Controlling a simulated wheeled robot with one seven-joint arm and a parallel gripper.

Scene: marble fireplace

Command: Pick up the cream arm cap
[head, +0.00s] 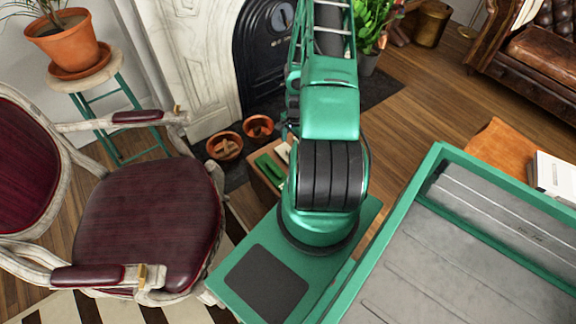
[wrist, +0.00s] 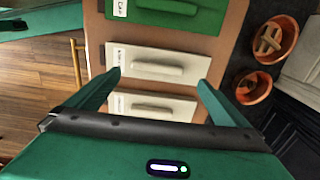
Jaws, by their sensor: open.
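My gripper (wrist: 159,82) is open and empty in the wrist view, over a brown wooden stand. Its fingertips lie at the lower edge of a cream piece (wrist: 132,57) with a raised grip and a small label. A second cream piece (wrist: 180,116) shows between the fingers, partly hidden by the gripper body. A green piece (wrist: 192,20) with a label lies beyond them. I cannot tell which cream piece is the arm cap, as the labels are too small to read. In the head view my arm hides the gripper and most of the stand (head: 266,184).
Terracotta bowls (wrist: 274,40) stand on the dark hearth to the right in the wrist view. In the head view, a dark red armchair (head: 150,210) with cream wood arms stands left. A potted plant (head: 65,40) sits on a green stool (head: 90,95) behind it.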

